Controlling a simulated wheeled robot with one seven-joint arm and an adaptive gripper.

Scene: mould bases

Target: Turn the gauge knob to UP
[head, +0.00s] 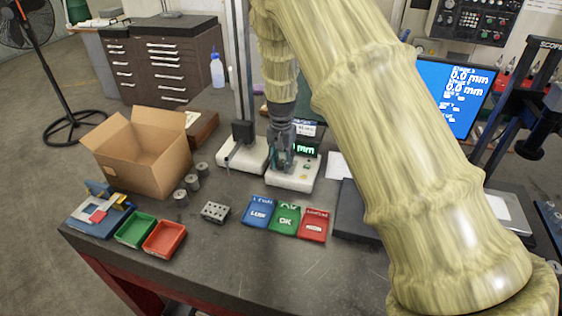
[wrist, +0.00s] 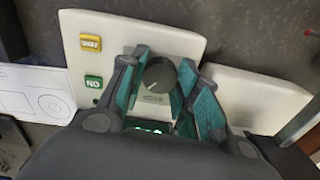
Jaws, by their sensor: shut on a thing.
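The gauge (head: 292,181) is a white box with a green lit display (head: 306,150), standing near the back of the bench. In the wrist view, its dark round knob (wrist: 158,74) sits on the white gauge face (wrist: 185,42) and carries a pale pointer mark. My gripper (wrist: 163,68) has its teal-padded fingers closed on both sides of the knob. In the head view my gripper (head: 281,160) reaches down onto the gauge and hides the knob. The marks around the knob are too small to read.
A yellow button (wrist: 90,42) and a green button (wrist: 93,82) lie beside the knob. A white stand base (head: 240,157) is left of the gauge. A cardboard box (head: 140,160) stands left.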

